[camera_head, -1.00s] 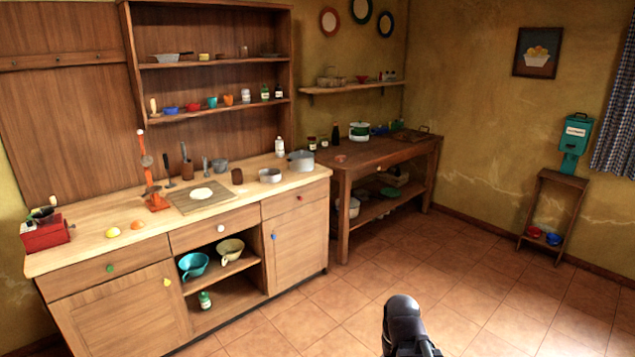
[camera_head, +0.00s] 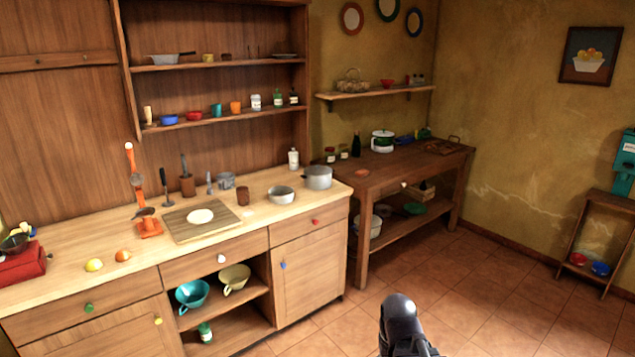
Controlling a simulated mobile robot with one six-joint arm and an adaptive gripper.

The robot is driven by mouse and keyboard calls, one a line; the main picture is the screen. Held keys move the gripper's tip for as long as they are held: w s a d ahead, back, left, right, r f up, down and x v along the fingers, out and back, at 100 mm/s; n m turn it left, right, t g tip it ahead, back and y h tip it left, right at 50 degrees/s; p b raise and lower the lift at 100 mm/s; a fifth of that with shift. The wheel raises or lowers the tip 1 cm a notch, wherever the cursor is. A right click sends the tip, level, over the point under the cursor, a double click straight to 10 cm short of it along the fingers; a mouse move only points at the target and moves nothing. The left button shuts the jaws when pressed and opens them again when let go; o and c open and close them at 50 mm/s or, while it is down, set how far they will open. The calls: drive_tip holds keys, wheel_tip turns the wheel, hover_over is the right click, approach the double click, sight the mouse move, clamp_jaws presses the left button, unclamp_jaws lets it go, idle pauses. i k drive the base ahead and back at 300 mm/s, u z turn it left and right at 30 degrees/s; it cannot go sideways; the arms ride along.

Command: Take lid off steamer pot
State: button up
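A white and green pot (camera_head: 382,142) stands at the back of the dark wooden side table (camera_head: 410,163). It looks like the steamer pot, with a lid on top, but it is small in view and the lid's details are hard to make out. A grey metal pot (camera_head: 318,179) stands at the right end of the light counter. A dark rounded part of my arm shows at the bottom centre, far from both pots. My gripper's fingers are not in view.
The light wooden counter (camera_head: 75,237) holds a cutting board (camera_head: 180,228), a small pan (camera_head: 281,195) and utensils. Bottles and jars stand beside the white and green pot. A wall shelf (camera_head: 380,94) hangs above it. The tiled floor (camera_head: 480,290) before the side table is clear.

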sight(316, 171)
drive_tip(key=u, duration=0.2)
drive_tip(key=i, duration=1.8)
drive_tip(key=u, duration=0.25)
drive_tip(key=i, duration=1.3)
drive_tip(key=u, duration=0.15)
